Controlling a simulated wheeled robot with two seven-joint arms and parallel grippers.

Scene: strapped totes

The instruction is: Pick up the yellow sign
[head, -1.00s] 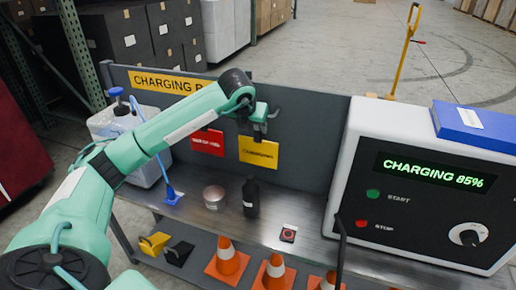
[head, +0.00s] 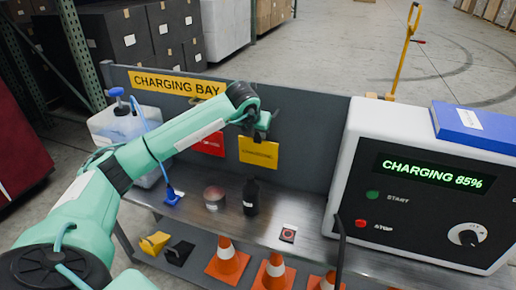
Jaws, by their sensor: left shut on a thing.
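The yellow sign (head: 258,153), a small card with dark print, is upright against the grey back panel, right of a red sign (head: 208,143). My left gripper (head: 262,136) is at the sign's top edge, shut on it. Its fingers are small and dark here, and the sign's upper edge is partly hidden by them. The sign still appears in line with the panel; I cannot tell whether it is clear of it. My right gripper is not in view.
The charger box (head: 425,185) stands on the right of the bench (head: 265,225). A black bottle (head: 250,197), a tin (head: 214,199) and a blue-capped jug (head: 125,130) stand on the bench. Orange cones (head: 228,262) are on the shelf below.

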